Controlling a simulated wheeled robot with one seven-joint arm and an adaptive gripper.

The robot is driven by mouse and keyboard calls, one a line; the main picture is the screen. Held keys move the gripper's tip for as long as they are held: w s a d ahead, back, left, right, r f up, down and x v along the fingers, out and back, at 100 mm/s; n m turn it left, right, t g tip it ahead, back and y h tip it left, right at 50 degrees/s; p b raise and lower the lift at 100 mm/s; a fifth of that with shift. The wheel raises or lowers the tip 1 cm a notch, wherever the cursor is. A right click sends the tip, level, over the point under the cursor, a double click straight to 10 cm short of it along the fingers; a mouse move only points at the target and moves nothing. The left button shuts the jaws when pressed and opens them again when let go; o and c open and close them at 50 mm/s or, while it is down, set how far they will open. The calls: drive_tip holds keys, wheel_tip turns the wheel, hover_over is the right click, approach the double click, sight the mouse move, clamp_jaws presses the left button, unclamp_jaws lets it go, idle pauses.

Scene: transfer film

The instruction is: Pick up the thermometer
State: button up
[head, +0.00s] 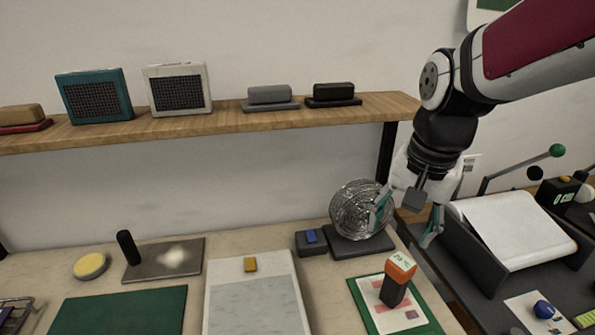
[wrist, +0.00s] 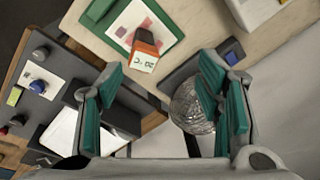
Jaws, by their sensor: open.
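The thermometer (head: 392,290) looks like an upright dark block with an orange top and a white label with dark marks. It stands on a green-bordered card (head: 421,318) at the front right of the bench. In the wrist view the thermometer (wrist: 145,50) shows beyond the fingertips, roughly between them, with °C readable on its label. My gripper (head: 406,220) is open and empty, with teal finger pads. It hangs above and behind the thermometer, apart from it. In the wrist view both fingers of my gripper (wrist: 160,80) are spread wide.
A round silvery mesh object (head: 358,208) on a dark base stands close to my left finger, which overlaps it in the head view. A small dark box (head: 312,243) sits beside it. A wooden shelf (head: 200,121) runs behind. A paper-covered tray (head: 515,235) stands right.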

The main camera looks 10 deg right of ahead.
sight(400, 263)
drive_tip(key=w+d+f+m, duration=0.1)
drive_tip(key=f, duration=0.1)
drive_tip(key=w+d+f+m+g, duration=0.1)
drive_tip(key=d+f+m, duration=0.1)
drive_tip(key=w+d+f+m, duration=0.1)
drive_tip(key=f, duration=0.1)
drive_tip(key=shift+d+m+g, duration=0.3)
drive_tip(key=shift+m+g, duration=0.1)
wheel_tip(400, 263, down, 8)
drive_tip(key=shift+w+f, duration=0.1)
drive_tip(key=shift+f, duration=0.05)
drive_tip(key=shift+w+d+f, duration=0.1)
drive_tip(key=shift+d+f, duration=0.1)
drive_tip(key=shift+f, duration=1.15)
drive_tip(key=shift+w+d+f, duration=0.1)
drive_tip(key=shift+d+f, duration=0.1)
drive_tip(key=shift+f, duration=1.15)
drive_tip(key=shift+c, duration=0.6)
drive_tip(key=shift+r, duration=0.15)
drive_tip(key=c, duration=1.3)
